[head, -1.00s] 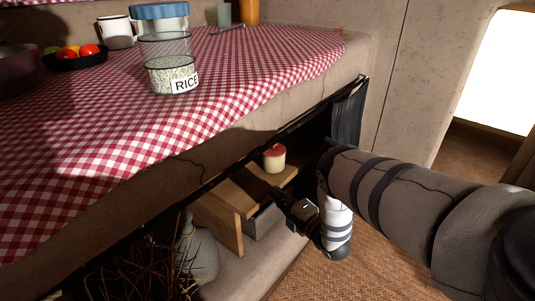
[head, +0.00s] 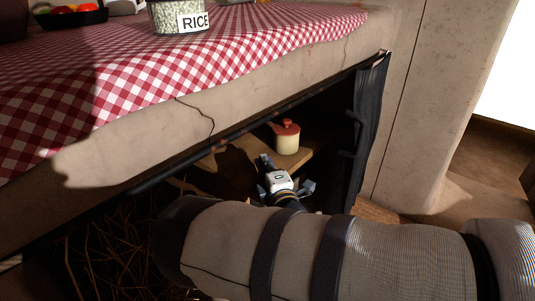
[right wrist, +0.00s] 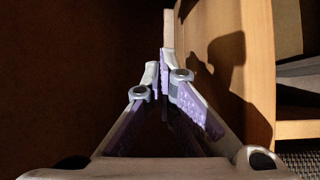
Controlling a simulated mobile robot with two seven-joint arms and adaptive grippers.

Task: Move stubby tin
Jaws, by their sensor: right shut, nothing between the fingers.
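The stubby tin (head: 287,139), cream with a red knobbed lid, stands upright on a small wooden shelf (head: 299,159) under the counter in the head view. My right gripper (head: 267,161) is just in front of it, lower and a little left, apart from it. Its fingers are together and empty. In the right wrist view the fingertips (right wrist: 161,67) meet beside a wooden panel (right wrist: 256,65); the tin does not show there. My right forearm covers the lower part of the head view. My left gripper is not in view.
The counter with a red-checked cloth (head: 125,78) and a rice jar (head: 178,18) overhangs the dark recess. A dark curtain (head: 369,125) hangs at the recess's right end. Dry twigs (head: 95,250) lie at the lower left.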

